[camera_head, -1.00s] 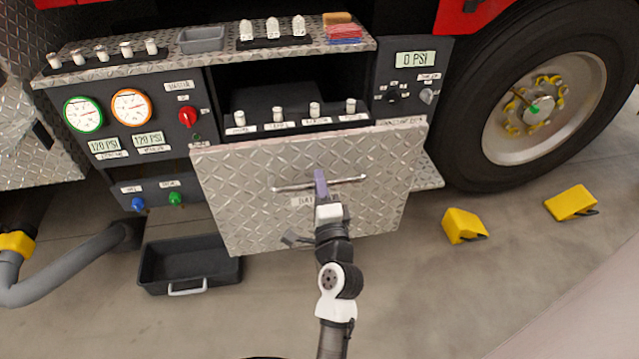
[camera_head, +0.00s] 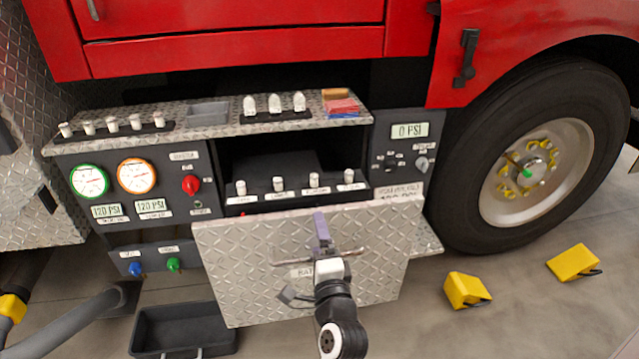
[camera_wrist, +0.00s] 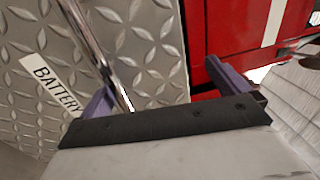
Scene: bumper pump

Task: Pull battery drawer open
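The battery drawer front (camera_head: 240,270) is a large diamond-plate panel low on the truck side. It appears to stand out from the control panel behind it. Its bar handle (camera_head: 352,259) runs across the upper middle and also shows in the wrist view (camera_wrist: 97,50), beside the BATTERY label (camera_wrist: 55,87). My gripper (camera_head: 322,238) is at the handle. In the wrist view its two purple fingers (camera_wrist: 165,95) are spread apart. The bar runs down close beside the left finger, on the inner side, with a wide gap to the right finger. Contact cannot be told.
A black bin (camera_head: 180,330) is on the floor at lower left, by a grey hose (camera_head: 70,325). Yellow wheel chocks (camera_head: 467,290) lie right of the drawer, near the tyre (camera_head: 455,200). A switch row (camera_head: 297,188) is above the drawer. Floor between drawer and chocks is clear.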

